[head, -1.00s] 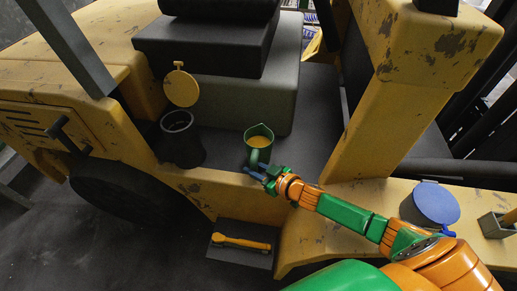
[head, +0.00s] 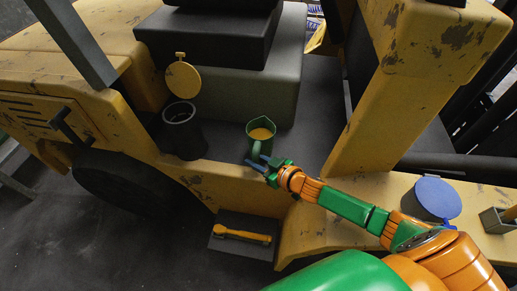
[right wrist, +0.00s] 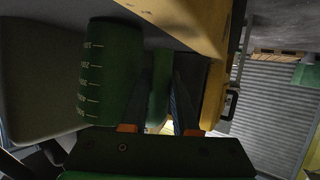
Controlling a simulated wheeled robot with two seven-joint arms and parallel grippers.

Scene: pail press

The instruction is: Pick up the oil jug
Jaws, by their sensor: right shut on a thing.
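The oil jug (head: 254,147) is a green jug holding yellow oil, upright at the dark deck of the yellow machine. Its marked side (right wrist: 108,75) shows in the right wrist view, with pale level lines. My right gripper (head: 262,163) is shut on the jug's handle, on the near side of the jug. In the right wrist view the green handle (right wrist: 159,85) stands between the two dark fingers. I cannot tell whether the jug's base touches the deck. My left gripper is in neither view.
A dark filler neck (head: 182,140) stands left of the jug, with its round yellow cap (head: 183,80) raised behind it. A grey block (head: 230,105) is behind the jug. A yellow post (head: 375,110) rises to the right. A yellow tool (head: 242,235) lies on the step below.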

